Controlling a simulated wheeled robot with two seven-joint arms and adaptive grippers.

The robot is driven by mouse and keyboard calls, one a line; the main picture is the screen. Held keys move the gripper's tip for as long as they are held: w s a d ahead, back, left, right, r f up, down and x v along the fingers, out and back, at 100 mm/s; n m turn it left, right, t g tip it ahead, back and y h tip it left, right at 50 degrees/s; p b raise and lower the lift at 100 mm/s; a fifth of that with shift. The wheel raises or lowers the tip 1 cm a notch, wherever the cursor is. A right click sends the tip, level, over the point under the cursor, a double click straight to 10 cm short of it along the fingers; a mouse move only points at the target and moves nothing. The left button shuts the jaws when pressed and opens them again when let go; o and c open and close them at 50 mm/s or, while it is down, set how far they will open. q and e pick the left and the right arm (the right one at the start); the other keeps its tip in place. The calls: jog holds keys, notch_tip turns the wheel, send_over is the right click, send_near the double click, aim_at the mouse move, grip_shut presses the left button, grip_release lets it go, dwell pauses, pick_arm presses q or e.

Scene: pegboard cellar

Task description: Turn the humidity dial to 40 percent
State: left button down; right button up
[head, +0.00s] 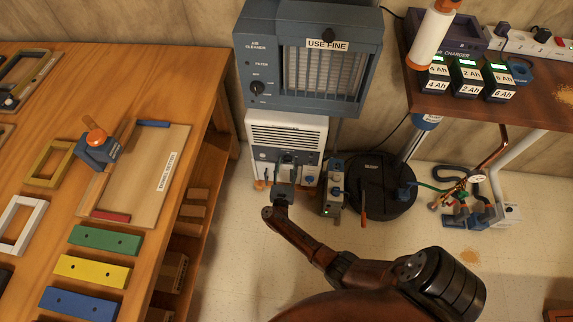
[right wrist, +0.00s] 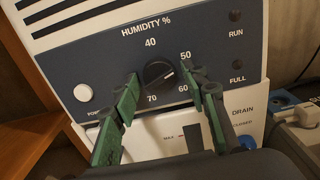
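The dehumidifier (head: 288,134) is a white unit with a dark control panel, below the air cleaner. Its black humidity dial (right wrist: 160,75) faces the right wrist camera, with 40, 50, 60 and 70 printed around it. A thin pale and reddish mark shows on the dial's right side, toward 50 to 60; the exact reading is hard to tell. My right gripper (head: 286,166) is at the panel. Its green-padded fingers stand open on either side of the dial, with a visible gap at each side, in the right wrist view (right wrist: 162,77). My left gripper is out of view.
The air cleaner (head: 258,60) sits just above the unit. A power box (head: 333,190) and a round black canister (head: 375,190) stand on its right. The wooden workbench (head: 190,85) is on the left. The drain switch (right wrist: 245,142) is below the panel.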

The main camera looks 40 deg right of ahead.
jog(key=c, duration=0.9)
jog(key=shift+n, duration=0.4)
jog(key=n, duration=0.4)
jog(key=shift+s+f+n, duration=0.1)
jog(key=shift+n, duration=0.2)
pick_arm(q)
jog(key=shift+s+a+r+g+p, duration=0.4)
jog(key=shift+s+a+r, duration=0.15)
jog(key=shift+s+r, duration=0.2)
pick_arm(e)
jog(key=shift+n, duration=4.3)
